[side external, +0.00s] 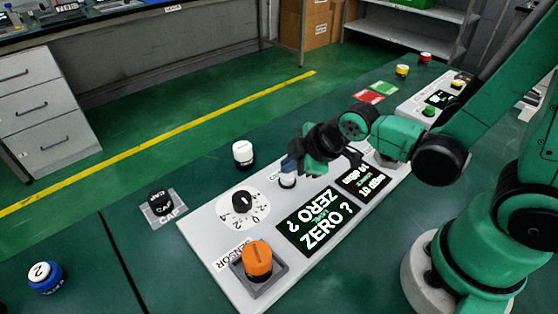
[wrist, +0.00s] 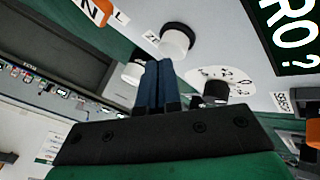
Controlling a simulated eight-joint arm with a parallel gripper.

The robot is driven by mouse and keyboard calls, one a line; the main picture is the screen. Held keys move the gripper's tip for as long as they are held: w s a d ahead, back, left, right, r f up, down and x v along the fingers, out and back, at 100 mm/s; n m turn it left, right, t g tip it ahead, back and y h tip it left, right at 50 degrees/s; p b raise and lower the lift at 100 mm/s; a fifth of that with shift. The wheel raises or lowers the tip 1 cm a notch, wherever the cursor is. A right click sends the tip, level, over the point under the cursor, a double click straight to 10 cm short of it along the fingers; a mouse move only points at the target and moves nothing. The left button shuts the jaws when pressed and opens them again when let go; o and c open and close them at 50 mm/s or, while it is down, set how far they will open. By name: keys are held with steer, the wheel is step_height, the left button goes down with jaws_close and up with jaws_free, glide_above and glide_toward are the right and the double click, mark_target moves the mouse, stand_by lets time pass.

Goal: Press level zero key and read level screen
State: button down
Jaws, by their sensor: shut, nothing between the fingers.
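My gripper (side external: 290,164) is shut and empty, its blue fingers together and pointing down over the white panel (side external: 208,232). A white key (side external: 287,181) is right below the fingertips, partly hidden in the side view. In the wrist view this key (wrist: 175,41) has a dark end and a partly visible label starting "ZE"; the fingertips (wrist: 158,64) appear close to it, and I cannot tell if they touch. One dark screen (side external: 318,220) reads "ZERO ?" twice, one copy inverted. A smaller screen (side external: 364,186) reads "10 dBm".
A black dial (side external: 242,201) and an orange SENSOR knob (side external: 257,259) stand on the panel. A white-topped cylinder (side external: 243,153), a black CAP piece (side external: 161,202) and a blue-white piece (side external: 44,277) stand on the green bench. A second panel (side external: 412,109) is at the back right.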

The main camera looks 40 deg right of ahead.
mark_target(290, 176)
steer(key=shift+r, duration=0.1)
steer(key=shift+r, duration=0.35)
steer(key=shift+r, duration=0.1)
steer(key=shift+r, duration=2.4)
steer(key=s+d+r+m+h, duration=0.1)
steer(key=s+d+r+m, duration=0.2)
steer(key=m, duration=0.8)
steer(key=shift+s+d, duration=0.45)
steer(key=shift+d, duration=0.4)
steer(key=shift+r, duration=0.2)
